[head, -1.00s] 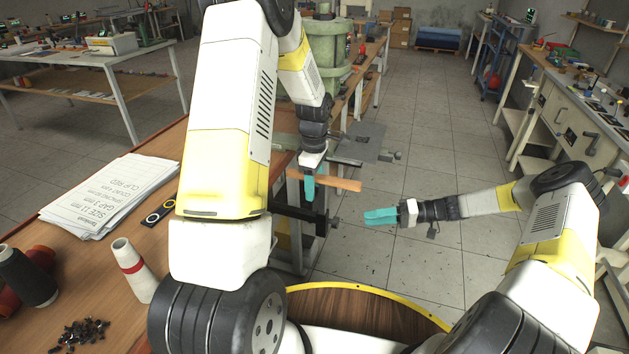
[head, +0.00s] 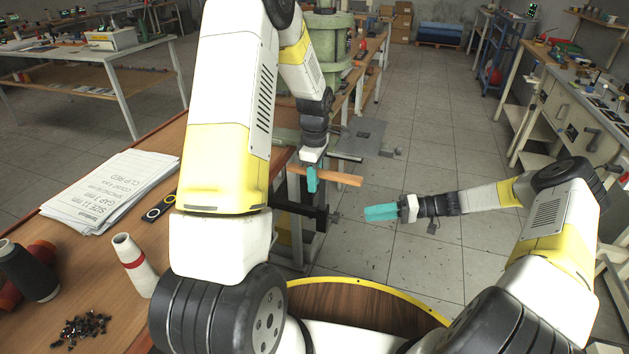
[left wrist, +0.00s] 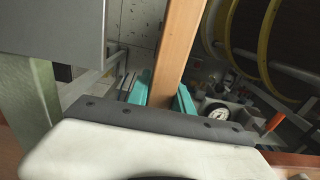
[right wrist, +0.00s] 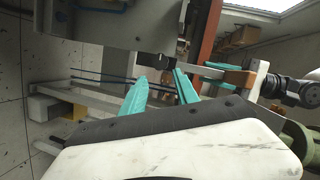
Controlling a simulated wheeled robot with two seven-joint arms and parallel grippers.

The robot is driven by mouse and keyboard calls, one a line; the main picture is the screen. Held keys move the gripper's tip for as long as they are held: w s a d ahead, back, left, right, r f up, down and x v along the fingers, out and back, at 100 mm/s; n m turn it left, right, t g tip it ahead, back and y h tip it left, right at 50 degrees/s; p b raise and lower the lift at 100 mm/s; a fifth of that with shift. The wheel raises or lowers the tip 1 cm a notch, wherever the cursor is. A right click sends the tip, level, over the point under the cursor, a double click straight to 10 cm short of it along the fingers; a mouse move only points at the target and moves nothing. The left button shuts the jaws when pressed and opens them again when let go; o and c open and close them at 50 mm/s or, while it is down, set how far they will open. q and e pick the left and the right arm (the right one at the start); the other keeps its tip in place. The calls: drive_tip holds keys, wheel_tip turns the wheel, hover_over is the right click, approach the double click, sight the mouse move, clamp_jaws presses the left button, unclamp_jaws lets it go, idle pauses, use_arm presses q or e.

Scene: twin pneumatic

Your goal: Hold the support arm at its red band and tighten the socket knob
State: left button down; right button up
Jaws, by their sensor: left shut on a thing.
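The support arm (head: 343,178) appears as an orange-brown bar in the head view, roughly level beside the workbench edge. It crosses the left wrist view (left wrist: 180,45) from the top down between the fingers. My left gripper (head: 312,180) is shut on this bar; its teal fingers (left wrist: 162,95) lie on either side. I cannot make out a red band at the grip. My right gripper (head: 381,213) is open and empty, to the right of and below the bar. Its fingers stand apart in the right wrist view (right wrist: 162,90). I cannot clearly identify the socket knob.
A black bar (head: 300,211) with a small dark fitting (head: 335,216) at its end juts out below the support arm. A grey plate (head: 362,136) sits behind it. Papers (head: 115,188) and a red-banded white cone (head: 133,263) are on the workbench.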

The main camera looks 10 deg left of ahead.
use_arm(q)
drive_tip(key=shift+r, duration=2.3)
idle(1.0)
